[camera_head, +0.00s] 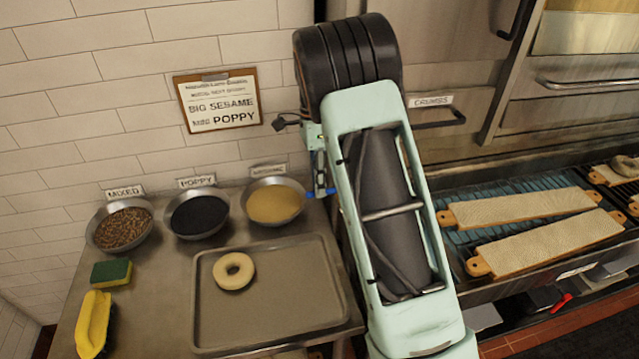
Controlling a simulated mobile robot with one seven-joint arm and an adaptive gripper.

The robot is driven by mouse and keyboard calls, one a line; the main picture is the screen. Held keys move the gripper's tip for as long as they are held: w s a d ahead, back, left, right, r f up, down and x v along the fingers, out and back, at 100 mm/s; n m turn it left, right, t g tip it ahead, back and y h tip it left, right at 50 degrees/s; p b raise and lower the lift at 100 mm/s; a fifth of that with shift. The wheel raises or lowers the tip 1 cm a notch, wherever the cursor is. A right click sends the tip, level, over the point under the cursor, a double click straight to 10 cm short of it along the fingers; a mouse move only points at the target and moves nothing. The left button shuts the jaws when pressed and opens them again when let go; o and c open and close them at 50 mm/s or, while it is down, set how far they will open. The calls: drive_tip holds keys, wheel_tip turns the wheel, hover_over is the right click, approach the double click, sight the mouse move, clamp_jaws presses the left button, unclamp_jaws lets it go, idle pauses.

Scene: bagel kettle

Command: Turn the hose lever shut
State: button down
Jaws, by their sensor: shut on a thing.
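I cannot make out the hose or its lever for certain. A small blue piece (320,192) shows at the left edge of my arm, beside the sesame bowl, below a narrow grey and mint part; I cannot tell what it belongs to. My mint-green arm with its black joint fills the middle of the view and covers what lies behind it. My gripper is not clearly visible, so its hold on anything is hidden.
A steel counter holds bowls of mixed seeds (124,225), poppy (198,214) and sesame (273,203), a tray (310,295) with a bagel (234,271), a sponge (111,273) and a yellow-handled tool (93,322). Boards (520,208) lie at right. A sign (218,99) hangs behind.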

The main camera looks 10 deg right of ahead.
drive_tip(key=shift+w+r, duration=0.1)
drive_tip(key=shift+w, duration=0.05)
idle(0.3)
drive_tip(key=c, duration=2)
unclamp_jaws()
drive_tip(key=shift+o, duration=0.2)
wheel_tip(320, 180, up, 12)
drive_tip(key=w, duration=0.2)
drive_tip(key=shift+w, duration=0.1)
